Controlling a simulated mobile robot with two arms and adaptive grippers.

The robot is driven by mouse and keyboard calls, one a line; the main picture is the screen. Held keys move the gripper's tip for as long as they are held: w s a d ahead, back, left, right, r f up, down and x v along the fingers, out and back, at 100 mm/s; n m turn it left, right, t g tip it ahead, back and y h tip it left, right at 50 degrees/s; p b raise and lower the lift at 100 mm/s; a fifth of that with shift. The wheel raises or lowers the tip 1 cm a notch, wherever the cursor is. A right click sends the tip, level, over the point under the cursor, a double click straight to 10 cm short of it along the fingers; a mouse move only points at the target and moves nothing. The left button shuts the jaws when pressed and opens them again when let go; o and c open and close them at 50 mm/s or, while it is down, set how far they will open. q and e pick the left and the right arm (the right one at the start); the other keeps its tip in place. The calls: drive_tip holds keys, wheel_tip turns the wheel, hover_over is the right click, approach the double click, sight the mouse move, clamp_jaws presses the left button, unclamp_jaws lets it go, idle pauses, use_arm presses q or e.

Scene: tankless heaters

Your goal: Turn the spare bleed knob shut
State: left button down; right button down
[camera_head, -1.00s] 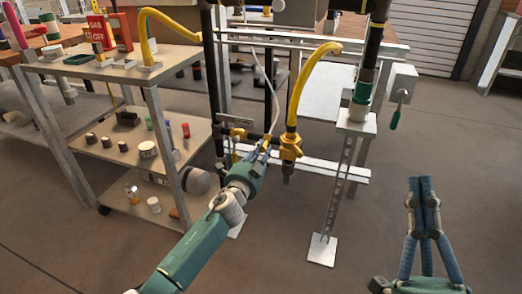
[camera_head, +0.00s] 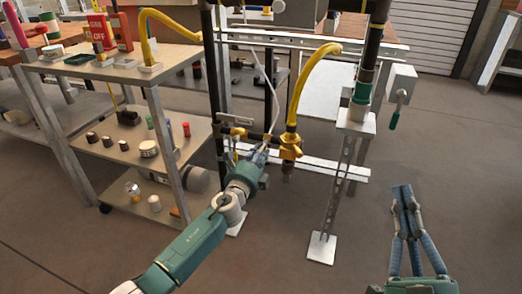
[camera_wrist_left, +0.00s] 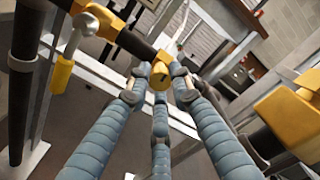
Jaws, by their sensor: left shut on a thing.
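The small yellow knob (camera_wrist_left: 160,74) sits on a black pipe in the left wrist view, with a dark mark on its face. The three blue fingers of my left gripper (camera_wrist_left: 160,88) are closed around it, with their tips at its sides. In the head view my left gripper (camera_head: 260,155) is at the low black pipe, left of the yellow valve (camera_head: 290,147), and hides the knob. My right gripper (camera_head: 401,191) is shut and empty, raised over open floor at the lower right.
A yellow hose (camera_head: 305,85) rises from the valve. A yellow-handled fitting (camera_wrist_left: 61,74) stands left of my fingers in the wrist view. A steel post (camera_head: 338,185) stands to the right, and a loaded shelf cart (camera_head: 165,130) to the left. The front floor is clear.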

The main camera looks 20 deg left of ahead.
use_arm(q)
drive_tip(key=shift+d+m, duration=0.25)
drive_tip(key=shift+m, duration=0.05)
drive_tip(key=shift+f, duration=0.1)
drive_tip(key=c, duration=1.5)
unclamp_jaws()
drive_tip(key=shift+c, duration=0.2)
drive_tip(key=s, duration=1.2)
drive_tip(key=shift+a, duration=0.25)
